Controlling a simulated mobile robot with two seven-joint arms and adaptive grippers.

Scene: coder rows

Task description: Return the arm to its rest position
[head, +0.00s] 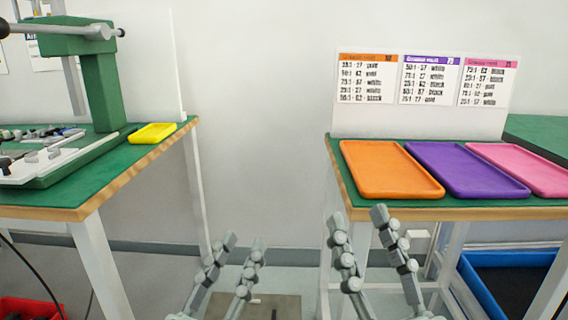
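My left gripper (243,243) shows at the bottom centre of the head view, its two grey fingers apart with nothing between them. My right gripper (357,215) is to the right of it, in front of the right table's near left leg, its fingers also apart and empty. Both grippers point upward in the picture and touch no object that I can see. The arms behind them are mostly cut off by the bottom edge.
The right table (345,203) bears an orange tray (388,170), a purple tray (465,170) and a pink tray (525,168), below printed lists. The left table (160,150) bears a green press (100,90) and a yellow tray (152,133). Blue (480,290) and red (30,305) bins stand low.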

